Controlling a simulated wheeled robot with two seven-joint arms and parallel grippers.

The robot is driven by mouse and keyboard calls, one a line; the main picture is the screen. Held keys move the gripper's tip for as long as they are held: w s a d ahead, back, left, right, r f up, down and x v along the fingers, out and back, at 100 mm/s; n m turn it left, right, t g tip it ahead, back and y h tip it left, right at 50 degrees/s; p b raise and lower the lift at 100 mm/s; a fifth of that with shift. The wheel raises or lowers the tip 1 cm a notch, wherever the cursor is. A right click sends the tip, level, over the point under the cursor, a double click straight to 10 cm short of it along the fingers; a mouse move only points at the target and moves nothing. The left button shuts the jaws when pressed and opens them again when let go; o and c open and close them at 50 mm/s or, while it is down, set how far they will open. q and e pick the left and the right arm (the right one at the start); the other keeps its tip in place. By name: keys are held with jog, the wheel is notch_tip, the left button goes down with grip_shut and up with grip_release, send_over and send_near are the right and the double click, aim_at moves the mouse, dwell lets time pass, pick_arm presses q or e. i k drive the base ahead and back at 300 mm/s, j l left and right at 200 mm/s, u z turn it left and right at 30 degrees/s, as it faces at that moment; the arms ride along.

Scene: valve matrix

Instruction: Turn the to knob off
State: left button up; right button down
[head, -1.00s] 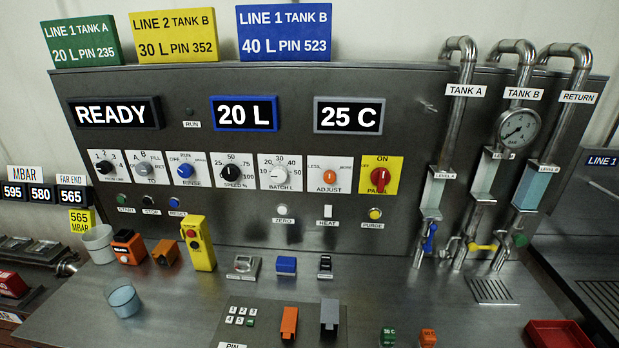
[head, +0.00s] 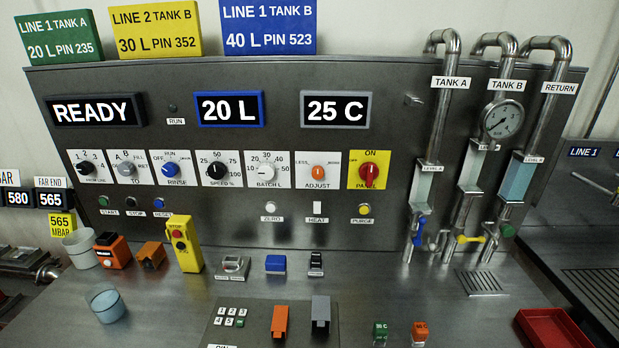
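The TO knob (head: 126,168) is a round grey knob on a white plate in the upper left of the panel, second from the left in the knob row. Its plate carries small marks, with A, B and FILL legible around the top. The mark that its pointer faces is too small to tell. Neither of my grippers is in the head view, and nothing covers the knob.
The black LINE knob (head: 87,167) and the blue RINSE knob (head: 170,170) flank it closely. A yellow pendant box (head: 184,244), an orange block (head: 151,255) and a clear cup (head: 107,305) stand on the bench below. The air before the panel is clear.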

aim_at(125, 168)
jog(key=u, duration=1.3)
